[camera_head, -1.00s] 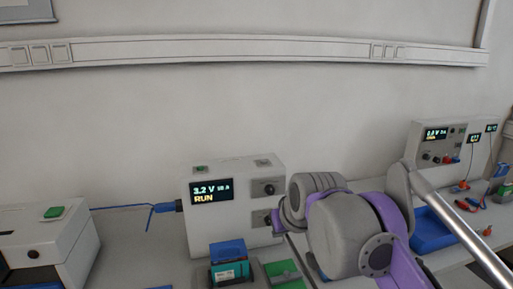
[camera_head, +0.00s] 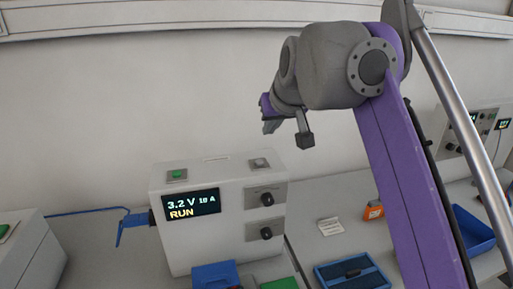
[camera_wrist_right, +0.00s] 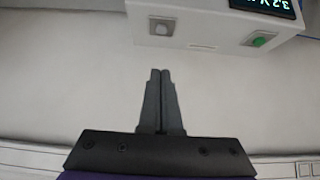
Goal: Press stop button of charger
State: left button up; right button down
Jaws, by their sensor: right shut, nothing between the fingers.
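The charger (camera_head: 217,225) is a white box whose dark screen (camera_head: 190,204) reads 3.2 V, 10 A and RUN. On its top are a green button (camera_head: 177,174) at the left and a grey button (camera_head: 260,163) at the right. Both also show in the wrist view, the grey button (camera_wrist_right: 162,30) and the green button (camera_wrist_right: 260,40). I cannot read which one is stop. My right gripper (camera_head: 269,127) is shut and empty, above the charger's right end. In the wrist view its fingertips (camera_wrist_right: 161,73) point towards the grey button, apart from it. My left gripper is not in view.
Two dark knobs (camera_head: 266,199) are on the charger's front. A blue tray (camera_head: 352,275) and an orange item (camera_head: 374,211) lie to the right. Another white device (camera_head: 35,255) is at the left.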

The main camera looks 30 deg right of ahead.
jog(key=shift+s+a+r, duration=0.1)
jog(key=shift+s+r, duration=0.05)
jog(key=shift+r, duration=0.05)
jog(key=b, duration=0.1)
send_over(258, 159)
jog(key=s, duration=0.3)
jog(key=f, duration=0.7)
jog(key=shift+w+a, duration=0.1)
jog(key=shift+a, duration=0.25)
notch_tip(258, 159, down, 3)
jog(key=shift+w+r+b, duration=0.15)
jog(key=shift+b, duration=0.3)
jog(key=shift+s+f, duration=0.2)
jog(key=shift+f, duration=0.5)
jog(key=shift+w, duration=0.1)
